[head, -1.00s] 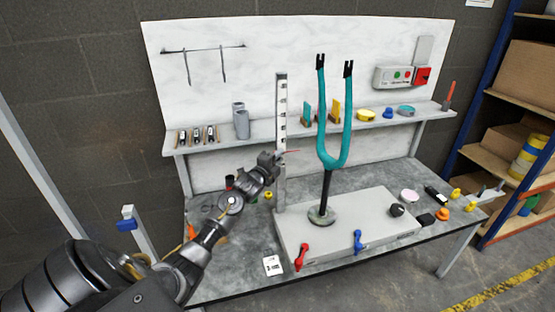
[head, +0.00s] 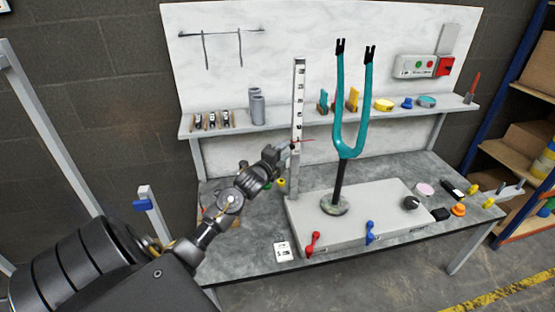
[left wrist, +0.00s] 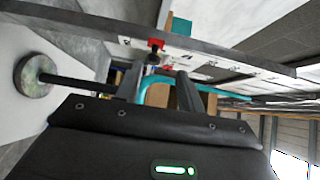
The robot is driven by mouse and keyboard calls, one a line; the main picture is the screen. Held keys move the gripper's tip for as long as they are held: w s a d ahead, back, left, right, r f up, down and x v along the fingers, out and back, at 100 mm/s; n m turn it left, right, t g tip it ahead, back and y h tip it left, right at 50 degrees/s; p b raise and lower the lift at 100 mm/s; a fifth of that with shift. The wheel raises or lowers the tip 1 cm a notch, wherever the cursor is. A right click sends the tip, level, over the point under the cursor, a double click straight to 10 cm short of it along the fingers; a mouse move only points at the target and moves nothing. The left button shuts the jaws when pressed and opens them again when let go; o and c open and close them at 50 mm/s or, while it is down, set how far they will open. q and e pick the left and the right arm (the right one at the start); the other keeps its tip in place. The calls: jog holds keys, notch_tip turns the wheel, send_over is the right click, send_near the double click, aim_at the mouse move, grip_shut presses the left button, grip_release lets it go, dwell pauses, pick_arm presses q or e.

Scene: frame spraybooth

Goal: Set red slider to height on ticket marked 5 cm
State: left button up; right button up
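A pale upright scale post (head: 298,120) with dark marks stands at the back left corner of the grey base block. A thin red pointer (head: 306,140) sticks out from it at about mid height. In the left wrist view the red slider (left wrist: 156,44) sits on the post, with a small dark knob below it. My left gripper (head: 286,151) is beside the post at the pointer's level. In the wrist view its two fingers (left wrist: 158,86) stand apart, just short of the slider. A white ticket (head: 283,251) lies at the table's front; its print is too small to read. My right gripper is out of view.
A teal fork (head: 351,145) stands upright on the base block (head: 380,212), right of the post. Red (head: 313,243) and blue (head: 371,232) clamp levers are on the block's front. A shelf (head: 275,128) with cups and tools runs behind. Small parts lie on the right.

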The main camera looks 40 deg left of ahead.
pick_arm(q)
jog(key=s, duration=0.2)
jog(key=s+d, duration=0.1)
jog(key=s, duration=0.2)
jog(key=shift+b, duration=0.3)
